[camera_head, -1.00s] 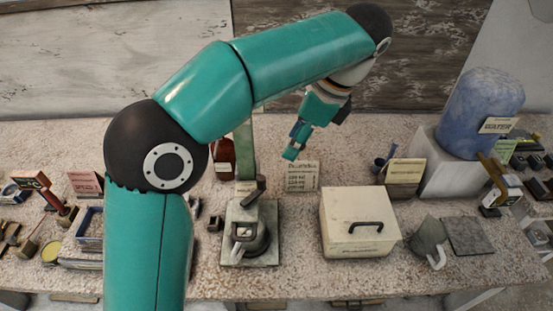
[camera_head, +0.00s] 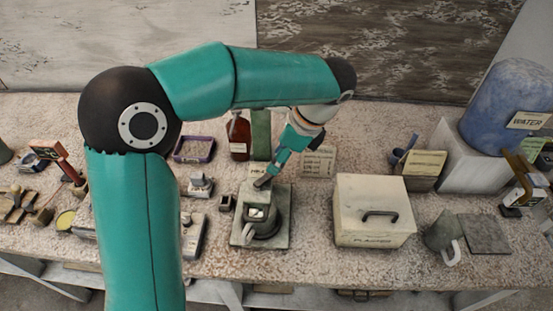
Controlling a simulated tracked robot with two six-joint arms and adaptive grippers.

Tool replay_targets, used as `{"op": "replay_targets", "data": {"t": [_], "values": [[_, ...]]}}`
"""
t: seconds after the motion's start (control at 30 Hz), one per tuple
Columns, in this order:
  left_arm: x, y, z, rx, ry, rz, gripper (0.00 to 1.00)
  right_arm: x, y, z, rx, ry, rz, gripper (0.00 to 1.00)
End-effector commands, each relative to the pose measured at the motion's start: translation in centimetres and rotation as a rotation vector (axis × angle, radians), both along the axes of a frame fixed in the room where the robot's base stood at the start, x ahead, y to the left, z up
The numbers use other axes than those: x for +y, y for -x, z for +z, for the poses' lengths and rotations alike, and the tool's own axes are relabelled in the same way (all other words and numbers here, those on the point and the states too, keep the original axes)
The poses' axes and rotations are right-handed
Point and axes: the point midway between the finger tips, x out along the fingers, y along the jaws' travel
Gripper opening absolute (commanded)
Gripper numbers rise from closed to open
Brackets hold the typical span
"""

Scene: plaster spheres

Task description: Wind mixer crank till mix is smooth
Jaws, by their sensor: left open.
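The mixer (camera_head: 246,238) stands on the speckled worktop, with a grey square base, a green upright column (camera_head: 261,135) behind and a dark mug-like pot (camera_head: 265,228) on the base. Its dark crank (camera_head: 262,182) sits above the pot. My left gripper (camera_head: 271,175) points down from the upper right, with its fingertips at the crank. It is open; I cannot tell whether the crank is between the fingers or only beside them. A pale patch shows in the pot, too small to judge the mix. My right gripper is not in view.
A cream lidded box (camera_head: 372,205) marked plaster stands right of the mixer, with a grey jug (camera_head: 440,232) beyond it. A brown bottle (camera_head: 238,138) and purple tray (camera_head: 194,149) are behind left. A blue water barrel (camera_head: 505,100) stands at the far right.

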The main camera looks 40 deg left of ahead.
Motion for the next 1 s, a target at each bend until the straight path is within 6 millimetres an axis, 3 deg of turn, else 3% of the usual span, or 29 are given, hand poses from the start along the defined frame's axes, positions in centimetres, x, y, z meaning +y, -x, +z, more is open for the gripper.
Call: {"op": "replay_targets", "data": {"t": [0.2, 0.47, 0.5, 0.77, 1.0], "values": [[0.6, 0.2, -1.5, 0.001, -0.001, 0.0, 0.47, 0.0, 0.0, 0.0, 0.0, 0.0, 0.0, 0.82], [0.7, 0.2, -1.6, 0.0, 0.0, 0.0, 0.47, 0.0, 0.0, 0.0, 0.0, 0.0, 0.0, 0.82], [0.7, 0.2, -1.6, 0.0, 0.0, 0.0, 0.46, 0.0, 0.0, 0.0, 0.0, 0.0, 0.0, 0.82], [0.6, 0.2, -1.6, 0.0, 0.0, 0.0, 0.02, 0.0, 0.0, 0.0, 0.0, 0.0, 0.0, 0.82], [1.0, 0.1, -1.3, 0.002, 0.0, 0.051, 0.0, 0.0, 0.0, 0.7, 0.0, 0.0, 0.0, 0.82]]}}
